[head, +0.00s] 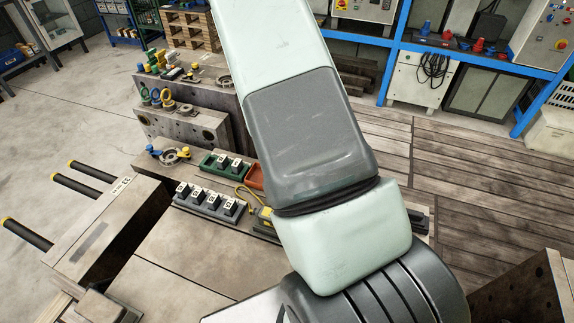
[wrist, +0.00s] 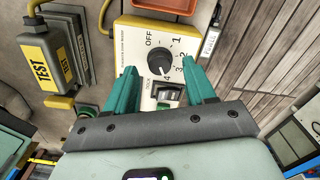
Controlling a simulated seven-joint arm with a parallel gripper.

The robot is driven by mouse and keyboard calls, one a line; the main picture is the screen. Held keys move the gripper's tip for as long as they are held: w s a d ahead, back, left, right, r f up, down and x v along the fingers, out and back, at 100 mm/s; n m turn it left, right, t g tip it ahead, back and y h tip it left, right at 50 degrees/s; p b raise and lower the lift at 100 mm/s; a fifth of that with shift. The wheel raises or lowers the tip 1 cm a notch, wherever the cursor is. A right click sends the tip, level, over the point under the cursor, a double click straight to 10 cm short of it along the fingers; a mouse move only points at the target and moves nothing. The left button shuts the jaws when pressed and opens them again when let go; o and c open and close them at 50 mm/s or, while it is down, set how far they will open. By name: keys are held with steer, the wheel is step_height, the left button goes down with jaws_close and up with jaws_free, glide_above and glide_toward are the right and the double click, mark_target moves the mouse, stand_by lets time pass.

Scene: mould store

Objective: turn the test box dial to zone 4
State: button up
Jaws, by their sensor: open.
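The test box (wrist: 131,42) shows in the wrist view with a pale face and a yellow edge. Its dark round dial (wrist: 159,63) has OFF at upper left and 1, 2, 3, 4 running clockwise down the right side. The pointer is too small to read surely. My gripper (wrist: 160,72) is open and empty, with one green finger on each side of the dial in the picture. I cannot tell how far the tips stand above the face. A rocker switch (wrist: 167,94) sits below the dial. In the head view my arm hides most of the box and my gripper.
A yellow TEST plug (wrist: 42,62) and a yellow cable lie left of the box. An orange tray (wrist: 168,5) is beyond it. In the head view, a row of numbered blocks (head: 208,200) and a green tray (head: 222,164) stand left of my arm. Wooden floor lies right.

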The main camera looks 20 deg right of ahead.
step_height(320, 180, up, 9)
steer(key=shift+r, duration=0.15)
stand_by(0.5)
steer(key=s+a+r+n+t+y, duration=0.1)
steer(key=s+a+r+n, duration=0.1)
steer(key=a+r+n, duration=0.3)
steer(key=s+a+r+n+t, duration=0.1)
steer(key=s+r+n, duration=0.2)
steer(key=r, duration=0.4)
steer(key=s+a+r+n+t+y, duration=0.1)
steer(key=s+a+r+n, duration=0.2)
steer(key=r, duration=0.4)
steer(key=s+a+r+n+t+h, duration=0.2)
steer(key=s+r+n, duration=0.6)
steer(key=s+n, duration=0.4)
steer(key=shift+s+a+r+n+t, duration=0.3)
steer(key=shift+s+a, duration=0.35)
steer(key=shift+s, duration=0.25)
